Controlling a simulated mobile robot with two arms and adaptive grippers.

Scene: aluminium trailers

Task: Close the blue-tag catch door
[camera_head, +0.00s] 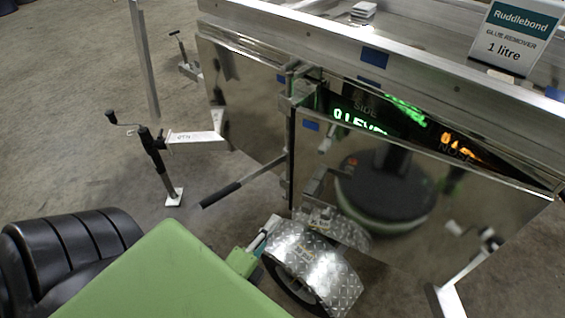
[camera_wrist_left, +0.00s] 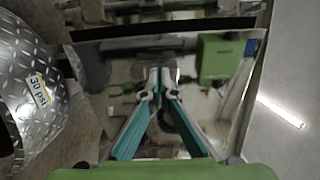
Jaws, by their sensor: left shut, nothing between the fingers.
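The blue-tag door is a mirror-like metal panel (camera_head: 450,205) on the trailer side, with a small blue tag (camera_head: 311,125) at its upper left corner. A dark wedge-shaped gap shows between its top edge and the trailer rail (camera_head: 440,80), which carries another blue tag (camera_head: 374,57). A metal catch (camera_head: 300,92) with a long black-gripped lever (camera_head: 222,195) stands at the panel's left edge. My left gripper (camera_head: 263,236) is low beside the wheel guard, its fingers mostly hidden. In the left wrist view its teal fingers (camera_wrist_left: 157,80) meet, empty, before a reflective surface. My right gripper is out of view.
A second reflective panel (camera_head: 245,105) is left of the catch. A tread-plate wheel guard (camera_head: 305,262) sits below and also shows in the wrist view (camera_wrist_left: 32,92). A crank jack (camera_head: 158,155) stands left. A glue-remover sign (camera_head: 515,38) is on the trailer top.

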